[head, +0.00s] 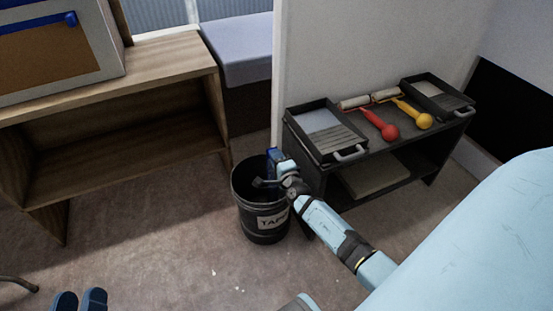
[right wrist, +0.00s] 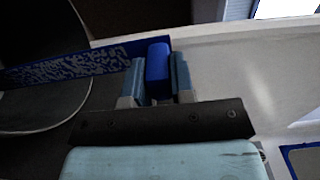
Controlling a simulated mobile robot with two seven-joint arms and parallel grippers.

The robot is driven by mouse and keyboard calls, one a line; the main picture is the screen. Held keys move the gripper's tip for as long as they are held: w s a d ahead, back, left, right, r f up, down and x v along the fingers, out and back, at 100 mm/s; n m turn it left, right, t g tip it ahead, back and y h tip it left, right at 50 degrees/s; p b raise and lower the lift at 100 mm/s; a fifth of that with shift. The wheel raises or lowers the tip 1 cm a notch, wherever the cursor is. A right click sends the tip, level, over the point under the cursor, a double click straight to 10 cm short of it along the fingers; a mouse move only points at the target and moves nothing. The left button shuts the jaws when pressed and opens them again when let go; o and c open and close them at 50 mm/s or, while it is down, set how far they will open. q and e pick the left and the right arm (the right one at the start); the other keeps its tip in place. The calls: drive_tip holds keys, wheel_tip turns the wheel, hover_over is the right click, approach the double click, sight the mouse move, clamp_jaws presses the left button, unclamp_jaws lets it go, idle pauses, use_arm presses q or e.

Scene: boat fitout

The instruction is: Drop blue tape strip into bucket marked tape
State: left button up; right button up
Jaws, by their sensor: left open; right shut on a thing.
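The dark bucket (head: 246,190) stands upright on the floor, and its white label (head: 271,220) reads "TAPE", partly covered by my right arm. My right gripper (head: 270,170) is at the far right side of the bucket's rim. In the right wrist view my right gripper (right wrist: 158,78) is shut on the blue tape strip (right wrist: 157,62). A blue band with a pale speckled pattern (right wrist: 75,70) runs left from it, past a dark curved shape. In the head view the blue strip (head: 272,154) shows only small. My left gripper (head: 80,301) is open and empty at the bottom left, cut by the frame edge.
A white partition (head: 345,50) rises behind. A wooden bench (head: 150,60) stands left. Floor in front is mostly clear.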

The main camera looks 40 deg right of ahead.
drive_tip(key=o, duration=1.6)
drive_tip(key=p+v, duration=0.3)
drive_tip(key=v, duration=0.4)
drive_tip(key=shift+s, duration=0.25)
idle(0.4)
